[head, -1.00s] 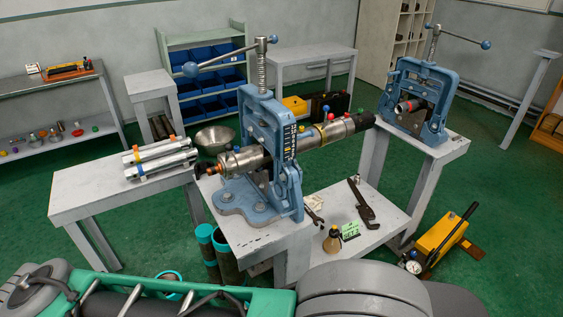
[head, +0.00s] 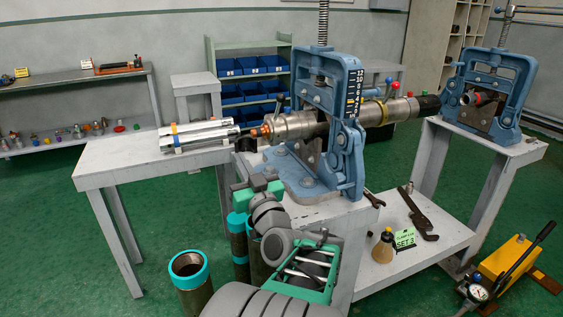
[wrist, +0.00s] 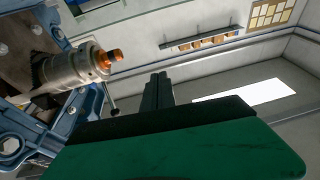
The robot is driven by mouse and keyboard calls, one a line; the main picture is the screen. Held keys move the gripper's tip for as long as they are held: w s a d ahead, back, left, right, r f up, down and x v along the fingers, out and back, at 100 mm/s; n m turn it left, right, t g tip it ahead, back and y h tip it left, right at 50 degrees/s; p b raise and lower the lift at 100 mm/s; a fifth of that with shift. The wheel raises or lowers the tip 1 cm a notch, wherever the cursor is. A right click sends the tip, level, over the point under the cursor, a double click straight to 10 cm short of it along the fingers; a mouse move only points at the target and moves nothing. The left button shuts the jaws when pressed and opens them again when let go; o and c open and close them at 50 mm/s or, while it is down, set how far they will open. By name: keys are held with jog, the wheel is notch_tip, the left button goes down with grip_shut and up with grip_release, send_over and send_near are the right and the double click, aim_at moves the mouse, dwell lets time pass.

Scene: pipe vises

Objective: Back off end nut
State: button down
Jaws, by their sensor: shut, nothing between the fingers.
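A grey metal cylinder (head: 292,126) lies clamped in the blue vise (head: 342,140) in the head view. The orange end nut (head: 265,131) sits at its left end; in the wrist view the nut (wrist: 114,55) shows orange with a darker tip, at upper left. My gripper (head: 241,162) is below and slightly left of the nut in the head view, apart from it. In the wrist view its dark fingers (wrist: 158,82) are together and empty, to the right of the nut. The gripper's green housing fills the lower wrist view.
A bench (head: 105,164) with silver cylinders (head: 195,137) stands left of the vise. Teal-topped pipes (head: 189,268) stand on the floor below. A second vise (head: 491,95) is at right. A lower shelf holds a wrench (head: 418,215) and a bottle (head: 383,246).

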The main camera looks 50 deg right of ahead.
aim_at(279, 109)
jog(key=s+d+m+g+h+b, duration=0.1)
jog(key=s+d+m+g+h, duration=0.1)
jog(key=s+d+m+h, duration=0.6)
jog(key=w+d+r+n+p, duration=0.1)
jog(key=w+d+r+p, duration=0.1)
jog(key=w+d+r, duration=0.1)
jog(key=w+d+r+n+y+p, duration=0.1)
jog(key=w+d+r+n+p, duration=0.1)
jog(key=w+d+r+p, duration=0.1)
jog(key=shift+w+d+r, duration=0.1)
jog(key=shift+w+r, duration=0.1)
jog(key=shift+r, duration=0.2)
jog(key=shift+w+d+r+p, duration=0.15)
jog(key=shift+w+d+p, duration=0.15)
jog(key=shift+w+d, duration=0.05)
